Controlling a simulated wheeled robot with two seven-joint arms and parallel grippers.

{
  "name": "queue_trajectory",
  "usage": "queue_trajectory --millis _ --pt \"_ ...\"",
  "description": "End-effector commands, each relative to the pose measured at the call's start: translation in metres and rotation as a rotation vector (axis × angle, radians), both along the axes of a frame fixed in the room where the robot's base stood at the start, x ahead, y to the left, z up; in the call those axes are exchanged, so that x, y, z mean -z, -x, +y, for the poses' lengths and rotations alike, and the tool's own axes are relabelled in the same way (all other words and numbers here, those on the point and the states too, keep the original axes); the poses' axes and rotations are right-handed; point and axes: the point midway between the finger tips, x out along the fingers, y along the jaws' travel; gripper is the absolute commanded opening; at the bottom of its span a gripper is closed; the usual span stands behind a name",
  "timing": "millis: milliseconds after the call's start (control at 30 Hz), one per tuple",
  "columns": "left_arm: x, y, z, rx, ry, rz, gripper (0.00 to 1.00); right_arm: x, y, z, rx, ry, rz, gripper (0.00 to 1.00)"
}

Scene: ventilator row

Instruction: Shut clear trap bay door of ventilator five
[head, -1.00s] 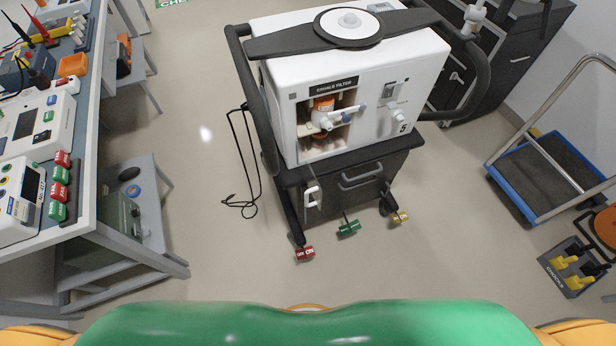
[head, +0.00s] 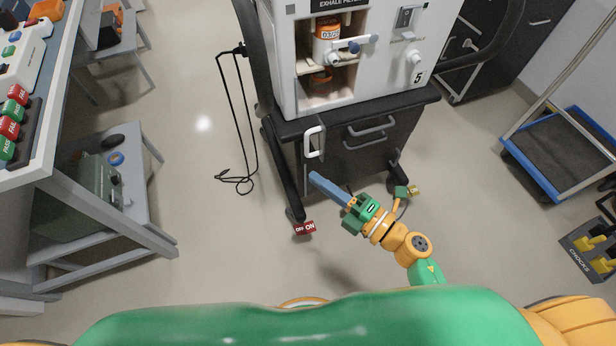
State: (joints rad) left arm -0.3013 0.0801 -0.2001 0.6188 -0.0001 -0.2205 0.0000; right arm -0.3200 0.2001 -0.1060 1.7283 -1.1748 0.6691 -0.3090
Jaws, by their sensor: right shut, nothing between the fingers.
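Ventilator five (head: 425,45) is a white unit on a dark cart, marked "5". Its exhale filter bay (head: 350,82) stands uncovered, with an orange-labelled jar (head: 328,32) and a white fitting inside. A white handle (head: 314,141) stands out below the bay, in front of the cart's left side. It seems to belong to the clear door, swung open; the clear pane itself is hard to make out. My right gripper (head: 314,178) is shut and empty, its blue-grey fingers pointing up-left just below the handle, apparently apart from it. My left gripper is not in view.
A black cable (head: 240,140) hangs at left. A workbench (head: 45,150) stands left, a blue trolley (head: 560,150) right.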

Motion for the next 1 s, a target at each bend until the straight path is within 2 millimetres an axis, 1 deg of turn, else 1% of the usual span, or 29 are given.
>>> queue_trajectory --millis 33,200,467,500,533,600,700,800,1000 --pt "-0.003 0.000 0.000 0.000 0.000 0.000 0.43 -0.004 -0.005 0.004 0.000 -0.002 -0.002 0.00" --pt "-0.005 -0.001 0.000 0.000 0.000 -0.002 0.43 -0.005 -0.031 0.029 0.004 -0.006 0.001 0.00" --pt "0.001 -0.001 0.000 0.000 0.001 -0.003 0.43 -0.003 -0.070 0.069 0.003 -0.008 0.003 0.00" --pt "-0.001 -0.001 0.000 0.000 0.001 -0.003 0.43 -0.003 -0.070 0.057 0.007 -0.002 0.005 0.00" --pt "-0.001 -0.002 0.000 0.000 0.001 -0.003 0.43 -0.003 -0.070 0.051 0.006 -0.001 0.006 0.00" --pt "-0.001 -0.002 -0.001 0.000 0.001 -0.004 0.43 -0.003 -0.071 0.041 0.006 -0.004 0.006 0.00" --pt "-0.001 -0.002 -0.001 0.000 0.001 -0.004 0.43 -0.003 -0.072 0.031 0.006 -0.006 0.007 0.00" --pt "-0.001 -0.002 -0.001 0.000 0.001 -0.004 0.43 -0.003 -0.072 0.026 0.007 -0.006 0.007 0.00" --pt "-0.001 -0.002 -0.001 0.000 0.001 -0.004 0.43 -0.003 -0.072 0.025 0.006 -0.006 0.006 0.00"
